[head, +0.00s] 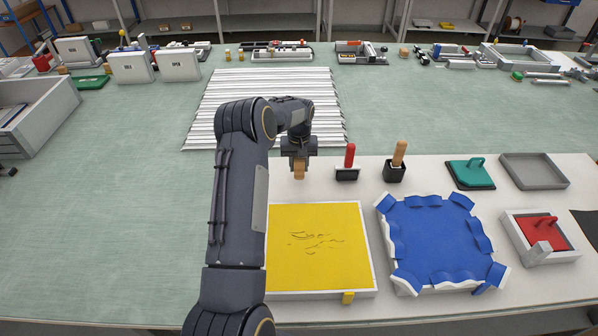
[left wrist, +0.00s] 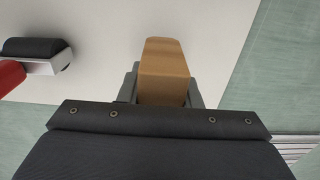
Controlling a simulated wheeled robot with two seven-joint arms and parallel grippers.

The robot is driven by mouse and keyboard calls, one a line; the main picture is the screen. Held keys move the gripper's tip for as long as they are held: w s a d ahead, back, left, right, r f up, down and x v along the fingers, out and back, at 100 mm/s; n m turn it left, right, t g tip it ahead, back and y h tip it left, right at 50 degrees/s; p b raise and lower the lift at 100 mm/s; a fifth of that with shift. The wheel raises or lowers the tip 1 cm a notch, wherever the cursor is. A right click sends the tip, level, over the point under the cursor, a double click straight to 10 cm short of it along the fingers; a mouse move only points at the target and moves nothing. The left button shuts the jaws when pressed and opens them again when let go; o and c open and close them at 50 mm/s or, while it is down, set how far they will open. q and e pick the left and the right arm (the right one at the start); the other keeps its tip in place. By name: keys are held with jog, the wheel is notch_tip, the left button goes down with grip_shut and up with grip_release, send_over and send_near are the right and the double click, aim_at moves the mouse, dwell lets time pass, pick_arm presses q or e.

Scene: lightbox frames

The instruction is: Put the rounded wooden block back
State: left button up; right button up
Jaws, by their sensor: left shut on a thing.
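The rounded wooden block (head: 299,170) is light brown and sits between the fingers of my left gripper (head: 299,160), above the white board at its back left. In the left wrist view the block (left wrist: 163,72) stands out past the gripper fingers (left wrist: 162,88), with white surface behind it. My left gripper is shut on it. I cannot tell whether the block touches the board. My right gripper is not in view.
Right of the block stand a red-handled tool (head: 348,165) and a wooden-handled tool in a black holder (head: 396,165). A yellow-filled frame (head: 318,245) and a blue cloth-lined tray (head: 436,240) lie in front. White slats (head: 215,110) lie behind.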

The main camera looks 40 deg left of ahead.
aim_at(299, 172)
pick_arm(q)
notch_tip(299, 172, down, 3)
jog(key=shift+r+b, duration=0.1)
jog(key=shift+b, duration=0.5)
jog(key=shift+w+a+f, duration=0.1)
jog(key=shift+f, duration=0.2)
jog(key=shift+f, duration=0.15)
jog(key=o, duration=0.9)
